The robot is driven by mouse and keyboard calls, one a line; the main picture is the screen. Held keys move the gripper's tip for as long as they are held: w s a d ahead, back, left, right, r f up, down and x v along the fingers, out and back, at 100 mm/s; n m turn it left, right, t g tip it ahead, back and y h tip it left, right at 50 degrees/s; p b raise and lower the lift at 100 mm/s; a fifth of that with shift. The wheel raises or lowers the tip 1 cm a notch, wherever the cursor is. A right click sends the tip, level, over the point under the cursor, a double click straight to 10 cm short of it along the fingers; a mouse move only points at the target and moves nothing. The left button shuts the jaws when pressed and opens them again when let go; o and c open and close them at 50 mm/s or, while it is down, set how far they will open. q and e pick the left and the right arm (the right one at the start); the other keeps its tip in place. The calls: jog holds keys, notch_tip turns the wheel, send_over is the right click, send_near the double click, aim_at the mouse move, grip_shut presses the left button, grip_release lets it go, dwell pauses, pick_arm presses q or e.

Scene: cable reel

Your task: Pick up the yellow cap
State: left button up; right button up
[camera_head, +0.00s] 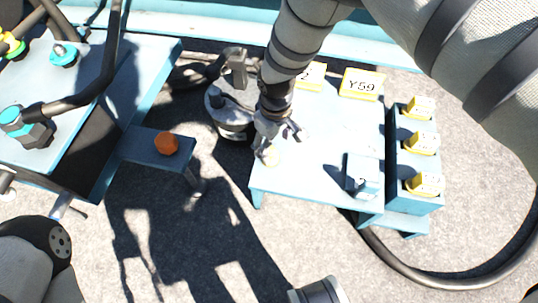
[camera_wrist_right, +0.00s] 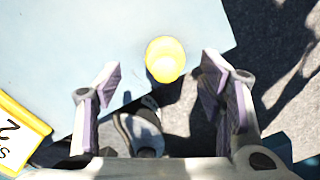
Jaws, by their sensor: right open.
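The yellow cap (camera_wrist_right: 165,59) is a small round piece near the corner of the light blue table (camera_head: 320,130). In the head view the cap (camera_head: 270,155) is partly covered by my right gripper (camera_head: 279,134), which points down at it. In the right wrist view my right gripper (camera_wrist_right: 161,75) is open. The cap appears between the two fingertips and a little ahead of them, with gaps on both sides. The gripper is empty. My left gripper is not in view.
An orange cap (camera_head: 167,144) sits on a side shelf. A black cable (camera_head: 430,278) curves across the ground.

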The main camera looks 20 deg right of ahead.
aim_at(271, 150)
jog(key=f, duration=0.1)
jog(key=f+b, duration=0.1)
jog(key=f, duration=0.1)
jog(key=a+f+b, duration=0.1)
jog(key=f, duration=0.1)
jog(key=shift+w, duration=0.2)
jog(key=shift+r, duration=0.2)
jog(key=shift+d, duration=0.1)
jog(key=c, duration=1.3)
jog(key=shift+o, duration=0.2)
